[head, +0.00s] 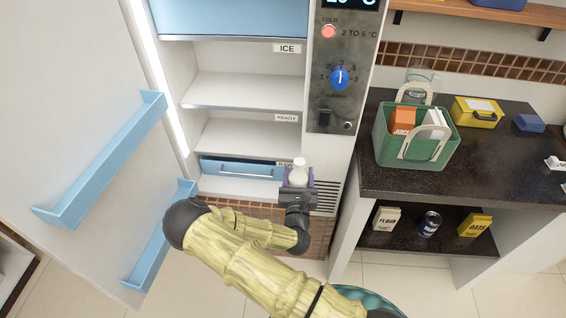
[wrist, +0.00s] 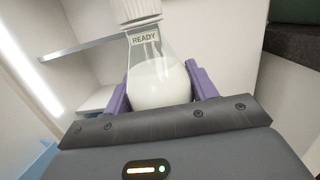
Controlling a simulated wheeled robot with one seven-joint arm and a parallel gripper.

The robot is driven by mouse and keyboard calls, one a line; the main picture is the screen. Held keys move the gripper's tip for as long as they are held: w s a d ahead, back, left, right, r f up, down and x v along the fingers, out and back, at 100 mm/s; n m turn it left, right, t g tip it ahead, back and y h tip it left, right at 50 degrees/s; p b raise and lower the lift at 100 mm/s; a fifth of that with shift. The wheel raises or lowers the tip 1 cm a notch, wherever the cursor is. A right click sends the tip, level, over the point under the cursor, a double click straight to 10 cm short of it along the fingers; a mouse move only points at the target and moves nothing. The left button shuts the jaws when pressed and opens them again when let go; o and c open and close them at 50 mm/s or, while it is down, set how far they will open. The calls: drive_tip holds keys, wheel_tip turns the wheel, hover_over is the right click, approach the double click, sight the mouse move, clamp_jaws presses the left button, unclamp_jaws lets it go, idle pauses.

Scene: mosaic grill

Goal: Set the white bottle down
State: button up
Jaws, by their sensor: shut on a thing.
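The white bottle (head: 299,174) is a clear, round-bodied bottle with white contents and a white ribbed cap. In the wrist view the bottle (wrist: 160,82) stands between the purple fingers of my gripper (wrist: 160,88), which are shut on it. In the head view my gripper (head: 299,187) holds it roughly upright in front of the open fridge's right edge, near the lowest shelf level. A "READY" label (wrist: 144,40) shows behind or on the bottle's neck; I cannot tell which.
A blue drawer (head: 240,169) sits low in the fridge. The open door with blue racks (head: 105,160) is at left. A control panel (head: 342,75) and a counter with a green basket (head: 416,145) are at right.

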drive_tip(key=d+f+y, duration=0.1)
drive_tip(key=d+f, duration=0.1)
drive_tip(key=s+d+f+n+y, duration=0.1)
drive_tip(key=f, duration=0.1)
drive_tip(key=s+d+f, duration=0.1)
drive_tip(key=d+f, duration=0.1)
drive_tip(key=shift+d+f+y, duration=0.35)
drive_tip(key=shift+f+y, duration=0.05)
